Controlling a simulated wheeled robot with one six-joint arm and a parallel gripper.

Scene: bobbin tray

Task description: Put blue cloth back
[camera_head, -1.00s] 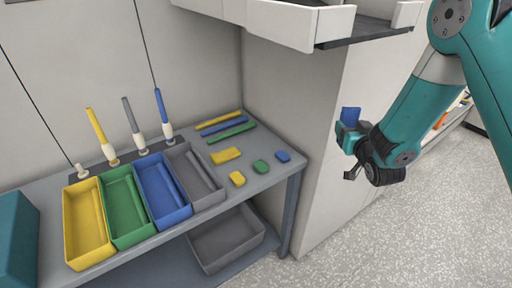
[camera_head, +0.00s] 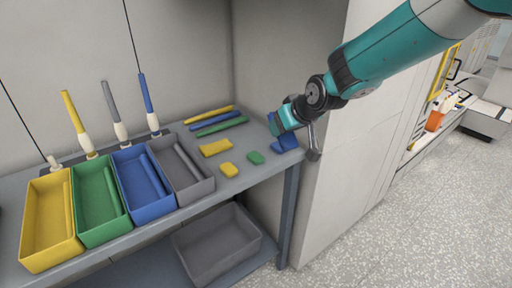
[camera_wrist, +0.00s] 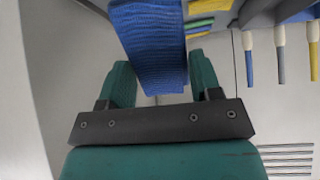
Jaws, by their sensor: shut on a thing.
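My gripper (camera_head: 281,124) is shut on the blue cloth (camera_head: 286,142). It is at the right end of the grey table (camera_head: 262,178), beside the wall panel. In the wrist view the ribbed blue cloth (camera_wrist: 150,45) hangs between the teal fingers of my gripper (camera_wrist: 160,85). In the head view the cloth shows below the fingers; I cannot tell whether it touches the table. The small blue block seen earlier at that end cannot be told apart from the cloth now. A flat yellow cloth (camera_head: 216,147) lies on the table to the left.
A yellow block (camera_head: 229,170) and a green block (camera_head: 256,158) lie left of my gripper. Behind are yellow, green and blue bars (camera_head: 216,123). Yellow, green, blue and grey trays (camera_head: 190,190) stand left. A grey bin (camera_head: 216,245) is below.

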